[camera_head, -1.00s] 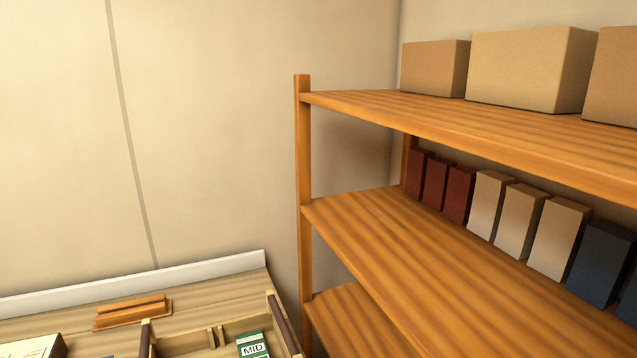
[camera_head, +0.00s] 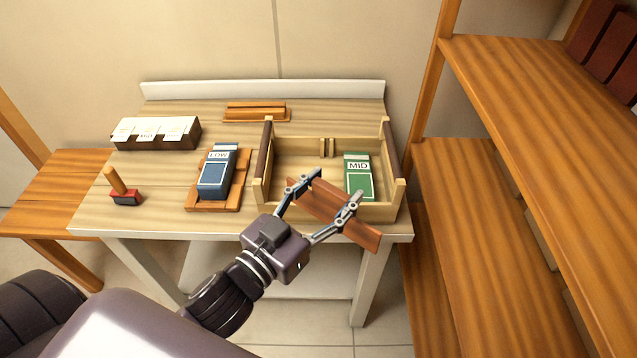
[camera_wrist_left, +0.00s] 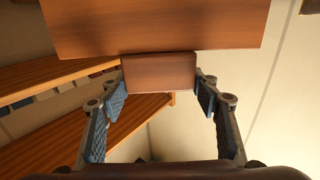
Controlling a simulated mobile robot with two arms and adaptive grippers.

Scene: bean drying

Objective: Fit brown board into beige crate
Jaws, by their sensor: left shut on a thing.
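The brown board (camera_head: 364,230) is held in the air by my left gripper (camera_head: 338,186), in front of and above the near side of the beige crate (camera_head: 386,213). It looks tilted in the head view and covers part of the crate's front wall. In the left wrist view, the fingers close on a small block on the board (camera_wrist_left: 150,28), whose wide face lies beyond. The crate stands on the table, open at the top, with dark strips on its side walls and a pair of small upright strips at its back wall. My right gripper is not in view.
A green MID packet (camera_head: 358,178) stands inside the crate at right. A blue LOW packet (camera_head: 217,172) sits on a wooden tray left of it. A card box (camera_head: 155,134), a red-based stamp (camera_head: 126,197) and stacked wood pieces (camera_head: 256,111) are on the table. A shelf (camera_head: 490,200) stands close at right.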

